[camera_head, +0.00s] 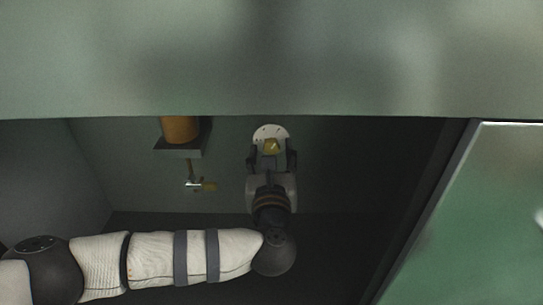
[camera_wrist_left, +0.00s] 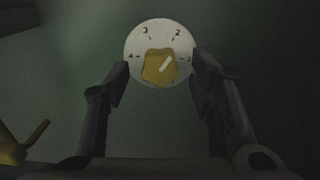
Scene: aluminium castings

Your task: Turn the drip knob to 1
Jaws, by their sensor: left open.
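The drip knob (camera_wrist_left: 157,70) is yellow with a pale pointer line and sits on a round white dial (camera_wrist_left: 133,48) marked 1 to 4. The pointer line slants up and to the right, roughly toward the 2. In the head view the knob (camera_head: 271,147) and the dial (camera_head: 268,131) are on the back wall of a dark recess. My left gripper (camera_head: 272,154) is open in front of the dial. In the left wrist view its fingers (camera_wrist_left: 160,63) stand on either side of the knob, with visible gaps. My right gripper is not in view.
An orange-brown cylinder (camera_head: 180,130) stands on a small wall shelf (camera_head: 181,151) left of the dial. A green panel (camera_head: 270,60) crosses the top, and another green panel (camera_head: 480,220) stands at right.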

